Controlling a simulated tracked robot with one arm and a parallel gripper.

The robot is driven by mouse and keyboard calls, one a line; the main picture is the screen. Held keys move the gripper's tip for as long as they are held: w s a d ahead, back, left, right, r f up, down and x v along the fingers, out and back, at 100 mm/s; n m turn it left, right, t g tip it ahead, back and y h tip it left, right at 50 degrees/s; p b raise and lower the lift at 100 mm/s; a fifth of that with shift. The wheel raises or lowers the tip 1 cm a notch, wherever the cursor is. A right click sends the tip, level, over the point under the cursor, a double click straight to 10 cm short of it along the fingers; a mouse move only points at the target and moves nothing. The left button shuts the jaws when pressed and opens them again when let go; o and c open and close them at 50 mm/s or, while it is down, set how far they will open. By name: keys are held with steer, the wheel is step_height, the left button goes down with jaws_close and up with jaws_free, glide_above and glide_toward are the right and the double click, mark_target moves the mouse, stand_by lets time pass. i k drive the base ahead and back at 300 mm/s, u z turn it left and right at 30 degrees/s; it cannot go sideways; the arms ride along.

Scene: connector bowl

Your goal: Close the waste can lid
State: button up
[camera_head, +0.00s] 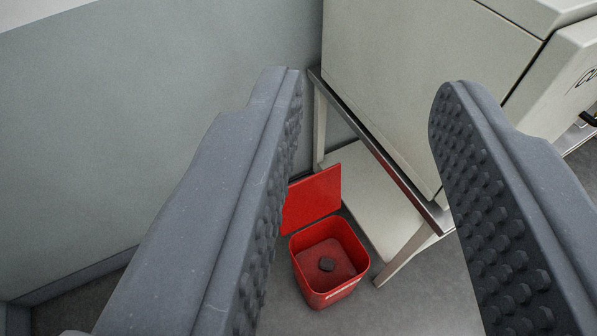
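A red waste can (309,283) stands on the grey floor, below and beyond my gripper. Its red lid (313,198) is raised upright along the far left rim, so the can is open at the top. The left part of the lid is hidden behind my left finger.
A metal-edged table (385,172) with pale legs and a low shelf stands right of the can, carrying a large cream machine (405,80). A grey wall (130,120) rises behind and left. Bare floor (430,295) shows in front right of the can.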

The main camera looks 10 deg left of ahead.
mark_target(310, 199)
steer(key=z, duration=0.1)
steer(key=i, duration=1)
steer(key=u, duration=0.1)
